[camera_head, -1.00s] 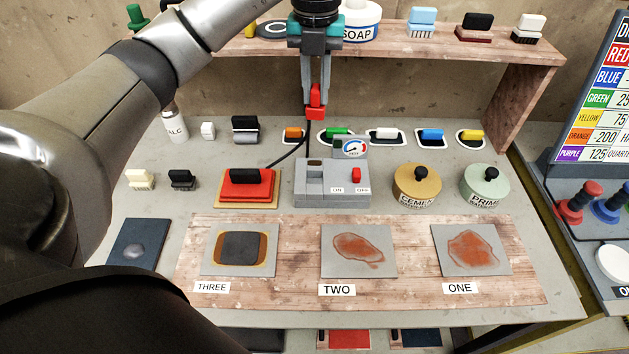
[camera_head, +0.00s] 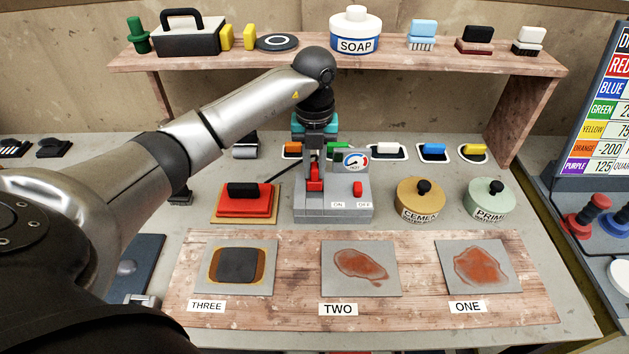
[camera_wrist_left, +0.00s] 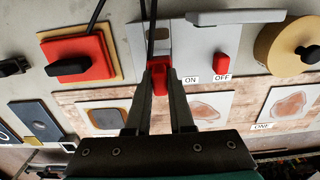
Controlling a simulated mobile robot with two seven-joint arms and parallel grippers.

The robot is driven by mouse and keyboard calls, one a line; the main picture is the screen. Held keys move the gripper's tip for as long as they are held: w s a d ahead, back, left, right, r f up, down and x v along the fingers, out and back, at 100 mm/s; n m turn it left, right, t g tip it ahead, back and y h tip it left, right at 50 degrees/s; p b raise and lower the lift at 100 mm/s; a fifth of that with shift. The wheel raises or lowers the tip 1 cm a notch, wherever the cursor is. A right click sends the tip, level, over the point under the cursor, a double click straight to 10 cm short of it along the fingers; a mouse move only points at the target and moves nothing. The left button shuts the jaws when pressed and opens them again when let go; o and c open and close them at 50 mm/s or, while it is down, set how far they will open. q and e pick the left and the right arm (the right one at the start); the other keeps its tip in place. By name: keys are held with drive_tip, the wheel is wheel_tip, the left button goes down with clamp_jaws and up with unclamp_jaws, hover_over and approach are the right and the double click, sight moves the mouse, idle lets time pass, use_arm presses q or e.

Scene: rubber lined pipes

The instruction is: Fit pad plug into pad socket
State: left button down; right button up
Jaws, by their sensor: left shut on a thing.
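My left gripper (camera_head: 315,164) points down over the left part of the grey control box (camera_head: 347,202) and is shut on the red pad plug (camera_head: 314,184). In the left wrist view the plug (camera_wrist_left: 159,78) sits between the two fingertips (camera_wrist_left: 160,76), with a black cable running past it. The pad socket is on the box's left part, under the plug and largely hidden. I cannot tell whether the plug is in the socket or just above it. The red heating pad (camera_head: 243,203) with a black handle lies left of the box. My right gripper is not in view.
A round gauge (camera_head: 355,161) and a red switch (camera_head: 357,189) by the ON and OFF labels are close to the right of my gripper. Cement (camera_head: 420,202) and primer (camera_head: 489,203) pots stand further right. Three grey panels lie on the board (camera_head: 300,300) in front.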

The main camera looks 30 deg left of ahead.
sight(315, 182)
use_arm(q)
drive_tip(key=shift+f, duration=2.05)
drive_tip(key=shift+f+b, duration=0.2)
drive_tip(key=shift+b, duration=0.15)
drive_tip(key=c, duration=0.8)
unclamp_jaws()
wheel_tip(315, 182, up, 12)
drive_tip(key=shift+r+p, duration=0.25)
drive_tip(key=shift+p, duration=0.45)
